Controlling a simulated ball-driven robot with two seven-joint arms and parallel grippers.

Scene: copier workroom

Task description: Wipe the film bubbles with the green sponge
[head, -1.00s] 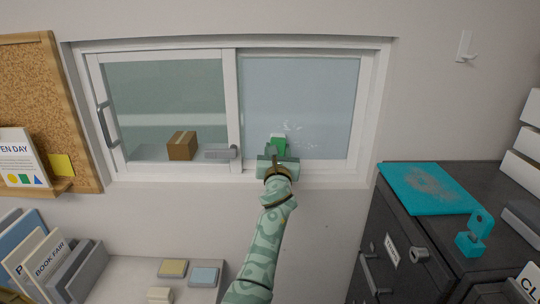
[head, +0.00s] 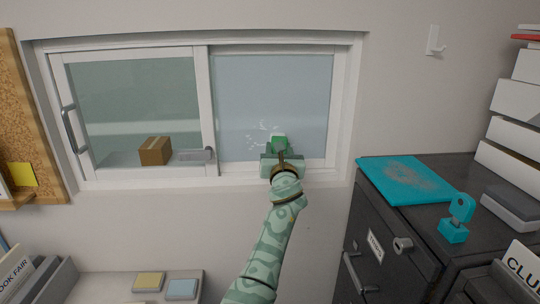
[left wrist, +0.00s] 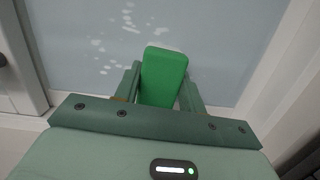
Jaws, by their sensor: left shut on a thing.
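The green sponge (head: 279,143) is held between the fingers of my left gripper (head: 281,156), low on the right window pane (head: 290,85). In the left wrist view the sponge (left wrist: 163,75) stands between the two fingers of the gripper (left wrist: 157,92), against or very near the pane; I cannot tell if it touches. White film bubbles (head: 262,135) show on the pane to the left of the sponge. They also show in the left wrist view (left wrist: 128,22), up and left of it. My right gripper is not in view.
A window handle (head: 194,156) and a cardboard box (head: 156,151) are left of the pane. A dark cabinet (head: 425,225) with a teal mat (head: 405,180) and a teal key-shaped object (head: 457,218) stands at right. Notepads (head: 149,282) lie on the lower left surface.

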